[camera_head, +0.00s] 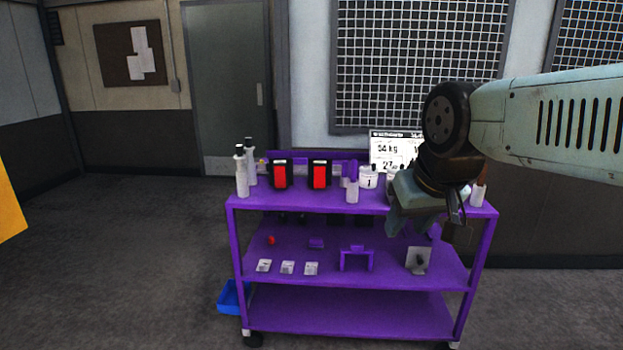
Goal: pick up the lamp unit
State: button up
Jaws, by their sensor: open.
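Two black boxes with red faces stand side by side on the top shelf of the purple cart, a left one (280,174) and a right one (319,174). They look like lamp units, but I cannot tell which one the task means. My gripper (428,216) is open, hanging at the right part of the cart and well to the right of both boxes. I see nothing held in it. My gripper and arm hide part of the top shelf's right end.
The purple cart (340,203) has three shelves. White bottles (241,172) stand at its left end, and a white tub (368,178) is right of the boxes. A display (391,150) stands behind. A blue bin (231,298) is on the floor. The floor at left is clear.

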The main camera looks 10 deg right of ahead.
aim_at(319, 170)
jog(key=u, duration=0.05)
jog(key=i, duration=0.9)
jog(key=z, duration=0.1)
